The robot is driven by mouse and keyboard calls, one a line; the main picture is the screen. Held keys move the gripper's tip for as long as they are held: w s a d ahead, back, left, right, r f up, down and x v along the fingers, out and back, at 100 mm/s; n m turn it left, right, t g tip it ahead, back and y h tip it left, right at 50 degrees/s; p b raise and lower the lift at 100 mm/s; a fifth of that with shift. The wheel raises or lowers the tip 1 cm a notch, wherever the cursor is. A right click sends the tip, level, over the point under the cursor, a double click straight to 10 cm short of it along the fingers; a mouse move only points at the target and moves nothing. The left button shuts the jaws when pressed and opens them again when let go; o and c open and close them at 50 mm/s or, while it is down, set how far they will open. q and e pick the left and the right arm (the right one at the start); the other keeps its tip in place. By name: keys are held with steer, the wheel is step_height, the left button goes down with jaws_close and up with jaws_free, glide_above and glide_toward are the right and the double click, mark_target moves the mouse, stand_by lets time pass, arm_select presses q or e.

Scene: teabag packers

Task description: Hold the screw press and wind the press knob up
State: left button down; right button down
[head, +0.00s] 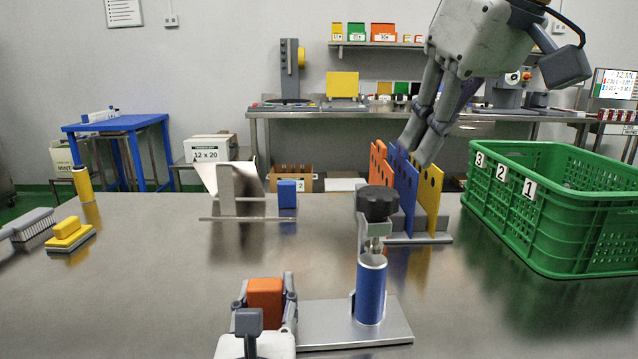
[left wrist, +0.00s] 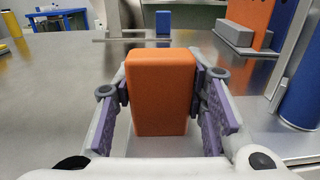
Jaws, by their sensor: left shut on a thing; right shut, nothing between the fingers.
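The screw press stands on a grey metal base plate (head: 340,324) at the front middle of the table. It has a blue cylinder (head: 370,290) and a black knob (head: 377,202) on top of its screw. An orange block (head: 265,292) stands at the left end of the base. My left gripper (head: 264,300) is shut on this orange block, which also shows between the fingers in the left wrist view (left wrist: 160,92). My right gripper (head: 424,150) is shut and empty, raised above and behind the knob, by the coloured plates. The knob is clear of both grippers.
Orange, blue and yellow plates (head: 430,200) stand in a rack behind the press. A green crate (head: 565,225) is at the right. A metal stand (head: 235,190) and blue block (head: 287,193) are behind left. Brushes (head: 68,236) lie far left; the left-middle table is clear.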

arm_select(q)
steer(key=shift+f, duration=0.1)
steer(key=c, duration=0.9)
jaws_free()
